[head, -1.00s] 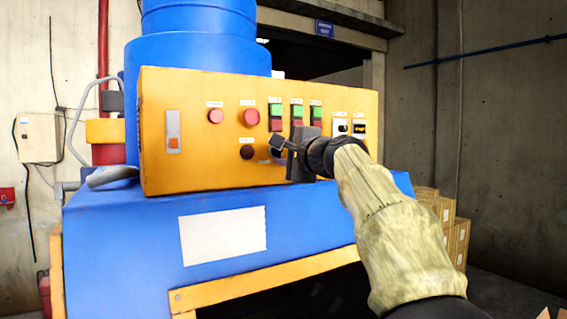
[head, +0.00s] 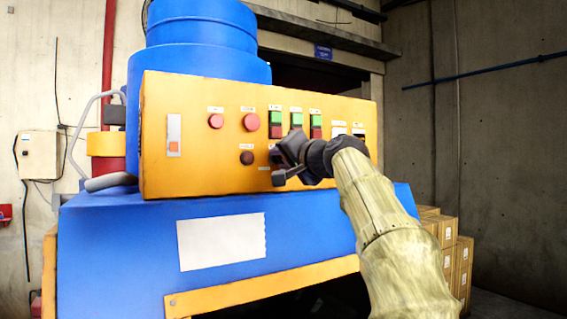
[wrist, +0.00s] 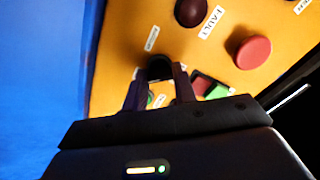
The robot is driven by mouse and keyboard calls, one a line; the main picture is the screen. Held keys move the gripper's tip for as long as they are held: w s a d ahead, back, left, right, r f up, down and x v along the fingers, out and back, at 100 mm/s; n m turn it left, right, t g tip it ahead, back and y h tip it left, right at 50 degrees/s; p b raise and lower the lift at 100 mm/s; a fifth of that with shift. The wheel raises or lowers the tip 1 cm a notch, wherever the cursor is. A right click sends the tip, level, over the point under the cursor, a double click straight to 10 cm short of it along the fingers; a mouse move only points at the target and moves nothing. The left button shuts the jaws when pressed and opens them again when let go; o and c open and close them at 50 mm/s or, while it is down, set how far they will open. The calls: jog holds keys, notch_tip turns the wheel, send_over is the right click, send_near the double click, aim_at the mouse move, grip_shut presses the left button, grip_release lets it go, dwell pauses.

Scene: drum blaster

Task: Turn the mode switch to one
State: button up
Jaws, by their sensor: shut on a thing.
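The mode switch (wrist: 160,65) is a black knob on the yellow control panel (head: 200,177). In the wrist view it sits between the two fingers of my gripper (wrist: 160,84), which are shut on it. In the head view my gripper (head: 279,166) is at the lower middle of the panel, tilted, and covers most of the switch. Small white labels flank the knob in the wrist view, too blurred to read, so I cannot tell which position it points to.
Beside the switch is a dark fault lamp (head: 247,158). Above are a red button (head: 251,122) and green-red button pairs (head: 296,122). The blue machine body (head: 110,230) lies below the panel. Cardboard boxes (head: 449,258) stand at the right.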

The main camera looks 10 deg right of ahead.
jog(key=shift+o, duration=0.2)
jog(key=shift+w+f, duration=0.1)
jog(key=shift+f, duration=0.05)
jog(key=shift+c, duration=0.2)
jog(key=o, duration=1)
jog(key=shift+s, duration=0.2)
jog(key=b+v, duration=0.6)
jog(key=v, duration=1.1)
jog(key=shift+b, duration=0.35)
jog(key=shift+d, duration=0.1)
